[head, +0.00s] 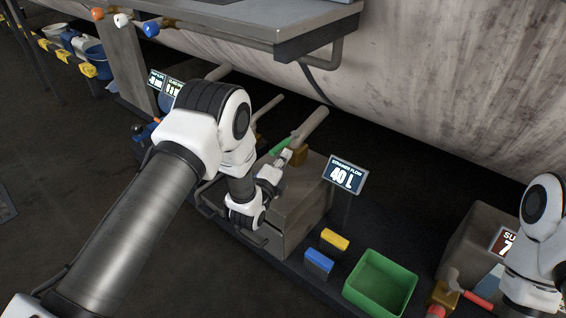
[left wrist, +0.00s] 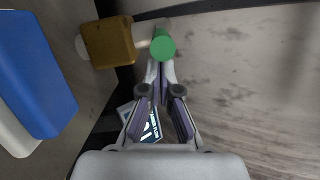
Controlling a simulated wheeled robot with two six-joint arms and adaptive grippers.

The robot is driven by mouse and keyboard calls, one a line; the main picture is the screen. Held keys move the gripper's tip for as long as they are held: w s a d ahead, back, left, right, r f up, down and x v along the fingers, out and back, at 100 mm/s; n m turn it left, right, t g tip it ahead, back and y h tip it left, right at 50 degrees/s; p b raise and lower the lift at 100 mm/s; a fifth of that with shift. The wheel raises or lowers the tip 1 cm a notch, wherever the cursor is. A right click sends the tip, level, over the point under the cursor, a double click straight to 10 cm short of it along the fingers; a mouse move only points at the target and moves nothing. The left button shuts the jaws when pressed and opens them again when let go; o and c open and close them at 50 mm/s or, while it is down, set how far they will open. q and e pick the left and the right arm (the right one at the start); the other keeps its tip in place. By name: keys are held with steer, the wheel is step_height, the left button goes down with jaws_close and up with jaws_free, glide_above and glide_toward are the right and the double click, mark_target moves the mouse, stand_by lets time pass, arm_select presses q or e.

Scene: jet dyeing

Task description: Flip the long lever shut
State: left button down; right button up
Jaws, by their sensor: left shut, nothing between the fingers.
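A lever with a green handle (head: 280,146) sits by a brass valve body (head: 299,155) on top of a grey metal box, beside a thick pale pipe (head: 312,124). My left gripper (head: 285,157) is close to the green handle, just on its near side. In the left wrist view the green handle shows nearly end-on (left wrist: 163,45), with the brass body (left wrist: 108,42) to its left. The shut, empty fingertips (left wrist: 160,72) are right below the green end; I cannot tell whether they touch it. My right arm is at the right edge; its gripper is out of view.
A screen reading 40 L (head: 345,177) stands right of the grey box (head: 287,213). A green bin (head: 380,284) and small yellow (head: 334,240) and blue (head: 318,263) blocks are at front right. A shelf (head: 250,27) with coloured knobs and a large drum overhang the area.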

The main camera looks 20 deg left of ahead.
arm_select(q)
steer(key=shift+a+r, duration=0.1)
steer(key=shift+a, duration=0.15)
arm_select(e)
steer(key=shift+f, duration=0.15)
